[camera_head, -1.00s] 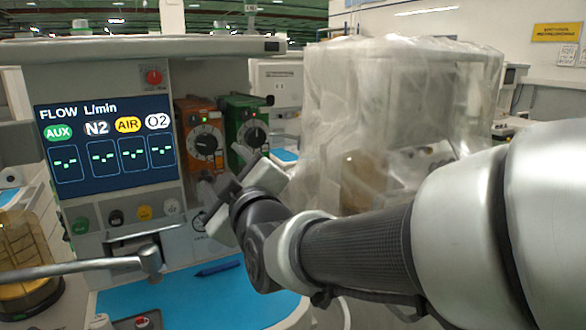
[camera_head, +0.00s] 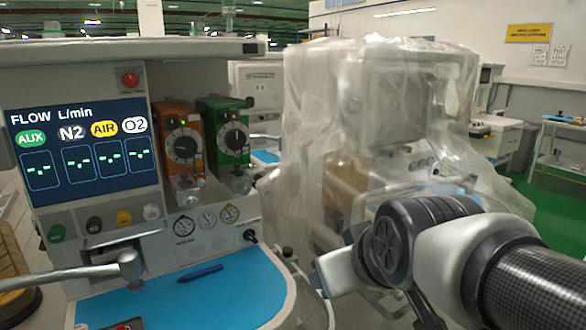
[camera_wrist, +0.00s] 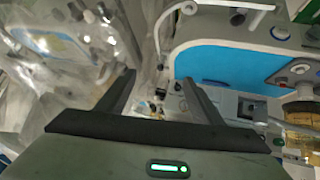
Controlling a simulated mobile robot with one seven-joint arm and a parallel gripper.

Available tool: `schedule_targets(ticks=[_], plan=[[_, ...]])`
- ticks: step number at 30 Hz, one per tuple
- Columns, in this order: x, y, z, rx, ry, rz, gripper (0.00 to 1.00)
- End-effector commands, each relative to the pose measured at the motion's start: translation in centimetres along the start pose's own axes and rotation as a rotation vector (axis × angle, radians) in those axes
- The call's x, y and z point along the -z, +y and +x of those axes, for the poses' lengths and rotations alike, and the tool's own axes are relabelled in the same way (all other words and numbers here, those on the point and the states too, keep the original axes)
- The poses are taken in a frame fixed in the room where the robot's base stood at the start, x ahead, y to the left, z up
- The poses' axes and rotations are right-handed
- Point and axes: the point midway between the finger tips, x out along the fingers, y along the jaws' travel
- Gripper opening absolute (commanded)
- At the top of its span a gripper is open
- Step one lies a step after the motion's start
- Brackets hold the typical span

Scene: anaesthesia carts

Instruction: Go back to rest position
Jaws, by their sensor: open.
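My gripper (camera_wrist: 158,85) shows in the wrist view with its two dark fingers spread apart and nothing between them. In the head view my arm reaches in from the lower right, and the gripper itself is not visible there. The arm is clear of the anaesthesia cart's front panel, to the right of its blue worktop (camera_head: 215,295). The worktop also shows at the upper right of the wrist view (camera_wrist: 225,62).
The anaesthesia cart has a flow screen (camera_head: 80,150), an orange vaporizer (camera_head: 181,150) and a green vaporizer (camera_head: 228,140). A blue pen (camera_head: 200,272) lies on the worktop. A plastic-covered machine (camera_head: 375,110) stands behind my arm. Green floor (camera_head: 560,205) is open at the right.

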Motion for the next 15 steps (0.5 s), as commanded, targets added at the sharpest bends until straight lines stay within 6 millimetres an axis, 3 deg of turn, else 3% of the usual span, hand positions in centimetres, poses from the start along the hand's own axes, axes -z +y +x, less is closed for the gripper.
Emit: schedule_targets(ticks=[3,7,8,9,15], plan=[[-5.2,1.8,-2.2,-0.033,-0.146,0.166,0.6],[-10.4,2.6,-4.9,-0.07,-0.295,0.342,0.6],[-10.2,2.8,-5.9,-0.074,-0.315,0.363,0.6],[-8.5,3.0,-7.2,-0.07,-0.31,0.352,0.6],[-4.6,3.8,-11.0,-0.067,-0.309,0.346,0.6]])
